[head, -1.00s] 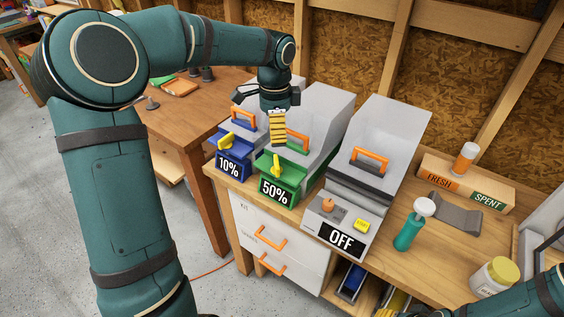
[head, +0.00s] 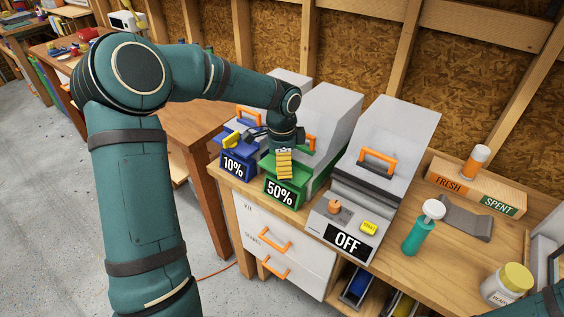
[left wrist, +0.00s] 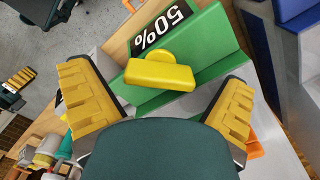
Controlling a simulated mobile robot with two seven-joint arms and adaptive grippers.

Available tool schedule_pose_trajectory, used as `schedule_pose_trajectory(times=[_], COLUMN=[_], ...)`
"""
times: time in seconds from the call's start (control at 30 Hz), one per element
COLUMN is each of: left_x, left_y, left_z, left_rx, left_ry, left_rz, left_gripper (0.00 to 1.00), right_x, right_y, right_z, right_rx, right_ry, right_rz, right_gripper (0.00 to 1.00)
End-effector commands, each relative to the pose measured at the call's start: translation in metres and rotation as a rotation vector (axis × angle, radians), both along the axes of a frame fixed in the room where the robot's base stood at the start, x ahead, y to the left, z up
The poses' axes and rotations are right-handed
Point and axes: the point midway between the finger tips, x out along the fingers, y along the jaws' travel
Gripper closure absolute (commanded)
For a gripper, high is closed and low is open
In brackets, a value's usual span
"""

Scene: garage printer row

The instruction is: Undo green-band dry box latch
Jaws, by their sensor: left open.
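The green-band dry box (head: 300,187), labelled 50%, stands on the bench between the blue box and the grey unit. My left gripper (head: 284,165) is right over its front and hides its latch in the head view. In the left wrist view the yellow latch (left wrist: 160,74) lies across the green band (left wrist: 215,40). The open fingers of my left gripper (left wrist: 157,85) stand on either side of the latch, with gaps visible at both ends. Contact is not visible. My right gripper is out of view.
The blue-band 10% box (head: 236,166) stands close on the left. The grey unit marked OFF (head: 390,150) is close on the right. A green bottle (head: 417,238), a FRESH/SPENT block (head: 470,185) and a yellow-lidded jar (head: 508,284) stand farther right.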

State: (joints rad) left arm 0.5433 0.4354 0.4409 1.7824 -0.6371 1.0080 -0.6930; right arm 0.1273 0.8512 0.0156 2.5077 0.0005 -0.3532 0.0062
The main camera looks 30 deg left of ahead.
Motion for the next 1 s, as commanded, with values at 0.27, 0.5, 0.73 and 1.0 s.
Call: schedule_pose_trajectory(times=[0.27,0.5,0.73,1.0], left_x=[-0.0004,-0.0012,-0.0018,-0.0024], left_y=[-0.0001,-0.0003,-0.0006,-0.0013], left_z=[-0.0002,-0.0017,-0.0028,-0.0035], left_rx=[0.0,-0.001,0.0,-0.001], left_ry=[0.002,0.006,0.009,0.012], left_rz=[0.0,0.003,0.056,0.238], left_gripper=[0.69,0.7,0.7,0.69], right_x=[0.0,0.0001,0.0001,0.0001], right_y=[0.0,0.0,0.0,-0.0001], right_z=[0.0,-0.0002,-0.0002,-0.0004], right_rx=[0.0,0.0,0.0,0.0], right_ry=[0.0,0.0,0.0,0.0], right_rz=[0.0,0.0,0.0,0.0], right_gripper=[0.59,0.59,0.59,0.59])
